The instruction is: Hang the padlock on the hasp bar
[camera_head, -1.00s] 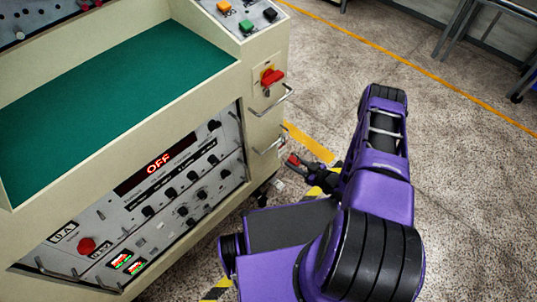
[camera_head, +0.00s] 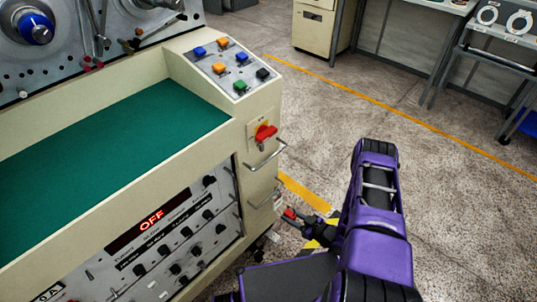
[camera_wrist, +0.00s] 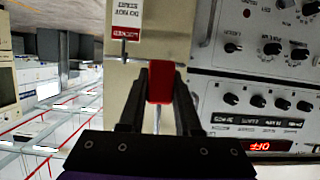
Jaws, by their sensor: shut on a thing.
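My gripper (camera_head: 302,218) is shut on the red padlock (camera_head: 290,213), low in front of the end of the cream machine. In the wrist view the padlock's red body (camera_wrist: 160,84) sits between the two black fingers, with a thin silver part below it. Two metal bars stand out from the machine's end: an upper one (camera_head: 267,157) under the red switch and a lower one (camera_head: 264,199) close to the padlock. I cannot tell which is the hasp bar. In the head view the padlock is apart from the upper bar; its shackle is not clear.
The machine's red rotary switch (camera_head: 265,132) sits on a yellow plate. A red-and-white tag (camera_wrist: 127,18) shows in the wrist view. The control panel (camera_head: 165,235) reads OFF. Open floor (camera_head: 420,160) lies to the right; benches stand at the back.

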